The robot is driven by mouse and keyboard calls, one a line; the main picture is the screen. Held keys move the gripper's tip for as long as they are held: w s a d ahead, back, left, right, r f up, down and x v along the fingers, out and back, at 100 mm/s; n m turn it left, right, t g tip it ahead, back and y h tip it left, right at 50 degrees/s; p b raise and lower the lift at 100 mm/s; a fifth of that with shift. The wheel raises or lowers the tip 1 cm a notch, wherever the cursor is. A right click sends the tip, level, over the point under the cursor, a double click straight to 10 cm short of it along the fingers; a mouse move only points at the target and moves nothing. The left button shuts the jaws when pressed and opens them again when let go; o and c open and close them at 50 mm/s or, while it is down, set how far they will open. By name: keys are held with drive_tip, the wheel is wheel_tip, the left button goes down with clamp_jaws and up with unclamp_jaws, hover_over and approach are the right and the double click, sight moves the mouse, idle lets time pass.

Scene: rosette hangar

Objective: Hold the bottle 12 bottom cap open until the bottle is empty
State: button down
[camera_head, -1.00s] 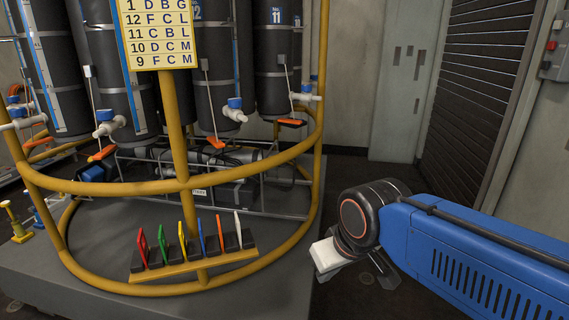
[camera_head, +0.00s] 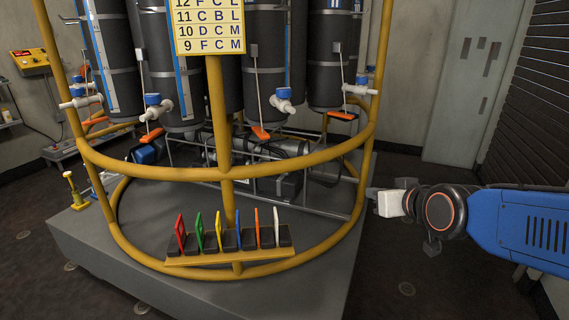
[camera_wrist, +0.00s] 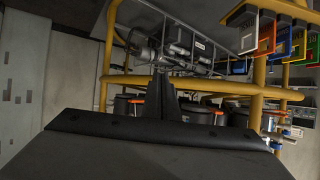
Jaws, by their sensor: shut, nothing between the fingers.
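Bottle 12 (camera_head: 268,75) is a dark upright cylinder behind the yellow frame; its number label is out of view now. A white valve with a blue cap (camera_head: 283,99) is at its lower front. An orange bottom cap (camera_head: 261,133) shows beneath it and looks closed. My gripper (camera_head: 374,194) is outside the frame to the right, well apart from the bottle. In the wrist view my dark fingers (camera_wrist: 163,86) are together and empty. The wrist picture is turned, with bottles and orange caps (camera_wrist: 217,112) behind the yellow bars; I cannot tell which cap is bottle 12's.
Yellow rails (camera_head: 225,172) ring the bottles, between them and my gripper. A rack (camera_head: 230,258) holds several coloured tags on the front rail. A yellow letter chart (camera_head: 209,26) hangs on the post. Dark floor is clear in front, and a louvred shutter (camera_head: 530,90) stands right.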

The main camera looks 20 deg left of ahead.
drive_tip(key=a+r+n+t+y, duration=0.1)
drive_tip(key=a+r+y, duration=0.15)
drive_tip(key=a, duration=0.95)
drive_tip(key=a+r+n+t+y, duration=0.2)
drive_tip(key=a+y, duration=0.1)
drive_tip(key=a, duration=0.9)
drive_tip(key=shift+x, duration=6.15)
drive_tip(key=shift+f, duration=0.2)
drive_tip(key=shift+r, duration=0.25)
